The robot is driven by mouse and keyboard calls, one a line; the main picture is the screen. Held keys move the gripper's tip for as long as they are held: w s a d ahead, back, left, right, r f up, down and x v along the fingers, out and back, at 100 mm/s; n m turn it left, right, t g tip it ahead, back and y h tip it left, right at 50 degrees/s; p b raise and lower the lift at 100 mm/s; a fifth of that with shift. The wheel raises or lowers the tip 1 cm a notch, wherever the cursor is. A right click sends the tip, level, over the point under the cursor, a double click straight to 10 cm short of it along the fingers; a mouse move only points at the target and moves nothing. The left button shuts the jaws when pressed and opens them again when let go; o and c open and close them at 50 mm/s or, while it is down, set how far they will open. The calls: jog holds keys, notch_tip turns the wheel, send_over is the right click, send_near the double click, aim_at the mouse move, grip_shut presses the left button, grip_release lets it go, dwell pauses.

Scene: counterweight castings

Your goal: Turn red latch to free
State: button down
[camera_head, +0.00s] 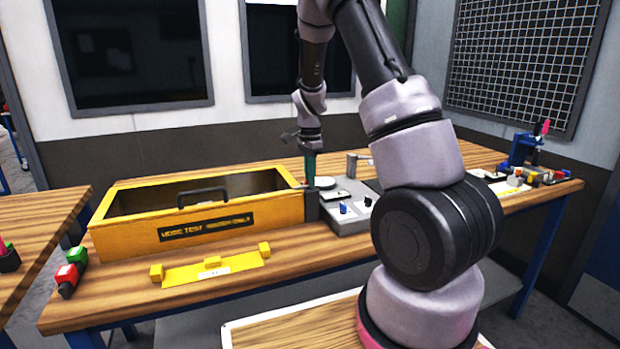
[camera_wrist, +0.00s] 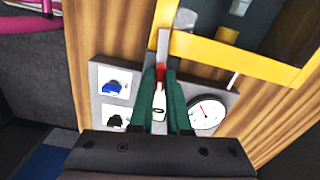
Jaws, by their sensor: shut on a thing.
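The red latch (camera_wrist: 160,73) shows in the wrist view as a small red piece with a white part below it, between my green fingers. My gripper (camera_wrist: 161,84) is shut on it, with one finger on each side. In the head view my gripper (camera_head: 310,168) points down at the right end of the yellow box (camera_head: 130,240), beside the grey panel. The latch is hidden there. A grey bar (camera_wrist: 163,45) runs from the latch toward the yellow box edge in the wrist view. I cannot tell the latch's exact turn.
The grey panel (camera_head: 350,222) carries a blue knob (camera_wrist: 112,87), a black knob (camera_wrist: 115,121) and a round dial (camera_wrist: 207,113) close to my fingers. A yellow bracket plate (camera_head: 212,270) lies in front of the box. A blue fixture (camera_head: 524,150) stands at the right end of the bench.

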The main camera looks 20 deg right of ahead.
jog(key=n, duration=1.2)
jog(key=shift+n, duration=1.9)
jog(key=c, duration=0.9)
grip_release()
